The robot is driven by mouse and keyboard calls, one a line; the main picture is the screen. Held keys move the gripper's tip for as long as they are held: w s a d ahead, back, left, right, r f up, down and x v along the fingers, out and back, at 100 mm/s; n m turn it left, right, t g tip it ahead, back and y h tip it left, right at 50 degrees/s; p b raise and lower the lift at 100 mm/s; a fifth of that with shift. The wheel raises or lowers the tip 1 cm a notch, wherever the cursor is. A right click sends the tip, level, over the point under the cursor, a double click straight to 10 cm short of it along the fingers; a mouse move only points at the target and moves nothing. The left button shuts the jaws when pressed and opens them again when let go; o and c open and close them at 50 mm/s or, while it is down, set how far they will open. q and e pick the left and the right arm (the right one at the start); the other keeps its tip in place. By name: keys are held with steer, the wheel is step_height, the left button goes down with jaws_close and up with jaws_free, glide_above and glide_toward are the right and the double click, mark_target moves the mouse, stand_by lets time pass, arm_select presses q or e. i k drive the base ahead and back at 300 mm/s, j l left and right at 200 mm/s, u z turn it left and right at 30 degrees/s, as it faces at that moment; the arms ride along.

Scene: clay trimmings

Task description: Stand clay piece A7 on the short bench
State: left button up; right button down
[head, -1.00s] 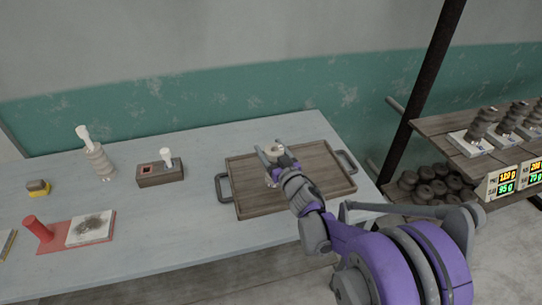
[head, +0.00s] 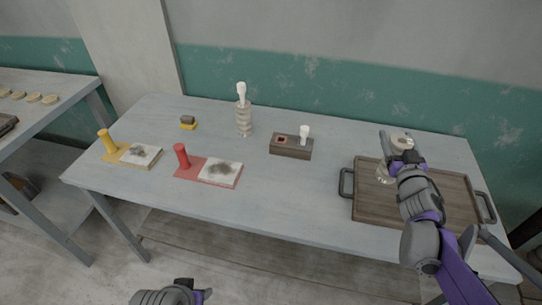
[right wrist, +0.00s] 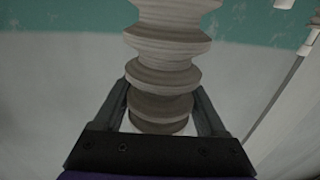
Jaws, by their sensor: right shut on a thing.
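My right gripper (head: 402,158) is shut on a ribbed, pale grey-brown clay piece (right wrist: 165,70), above the wooden tray (head: 365,212). In the right wrist view the jaws (right wrist: 165,118) hold its lower, darker end, and its top is cut off by the frame. In the head view the fingers partly hide the piece (head: 401,142). No A7 label can be read. My left gripper (head: 188,292) shows only in part at the bottom edge; its jaws cannot be made out. I cannot tell which surface is the short bench.
The blue-grey table (head: 300,205) holds another ribbed stack (head: 243,120) with a white top, a dark box (head: 290,151), a red stamp set (head: 185,158), a yellow one (head: 108,145) and a small block (head: 188,122). Another table (head: 50,95) with pale discs stands left.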

mark_target(276, 182)
steer(key=i+j, duration=0.1)
steer(key=j, duration=1)
steer(key=i+j, duration=0.15)
steer(key=j, duration=0.35)
